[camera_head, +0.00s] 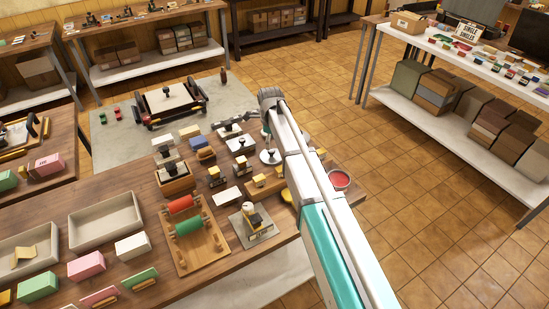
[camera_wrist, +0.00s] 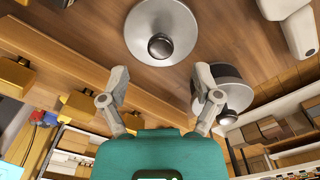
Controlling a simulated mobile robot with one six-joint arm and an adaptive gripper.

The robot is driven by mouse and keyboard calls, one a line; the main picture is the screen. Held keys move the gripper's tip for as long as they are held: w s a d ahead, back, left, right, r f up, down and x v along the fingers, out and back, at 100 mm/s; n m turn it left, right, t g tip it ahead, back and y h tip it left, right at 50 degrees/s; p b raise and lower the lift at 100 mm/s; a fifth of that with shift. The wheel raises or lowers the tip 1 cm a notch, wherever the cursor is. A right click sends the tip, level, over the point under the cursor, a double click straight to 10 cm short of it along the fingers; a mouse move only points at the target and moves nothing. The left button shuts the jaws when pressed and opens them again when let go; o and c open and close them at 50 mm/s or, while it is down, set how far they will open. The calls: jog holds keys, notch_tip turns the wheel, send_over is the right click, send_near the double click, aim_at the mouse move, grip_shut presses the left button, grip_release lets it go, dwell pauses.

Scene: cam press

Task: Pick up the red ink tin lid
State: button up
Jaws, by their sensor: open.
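A round grey metal lid with a dark knob (camera_wrist: 160,30) lies on the wooden table, at the top middle of the wrist view. It also shows in the head view (camera_head: 270,157), just below the end of my arm. A round tin with a red top or red ink inside (camera_head: 340,179) stands at the table's right edge; nothing covers the red. My gripper (camera_wrist: 160,78) is open and empty, its two fingers spread on the near side of the lid, apart from it. A second round, dark-sided piece with a knob (camera_wrist: 232,75) is partly hidden behind the right finger.
Wooden stamps and small blocks crowd the table left of the lid. A board with red and green rollers (camera_head: 190,228) lies nearer. A small press (camera_head: 170,103) stands behind on a grey mat. My arm hides part of the table's right side.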

aim_at(271, 150)
jog(key=shift+f, duration=0.1)
dwell(0.3)
jog(key=shift+w+d+f+b, duration=0.1)
jog(key=shift+d+f+b, duration=0.05)
jog(key=shift+f+b, duration=2.4)
jog(key=shift+r, duration=0.1)
grip_shut()
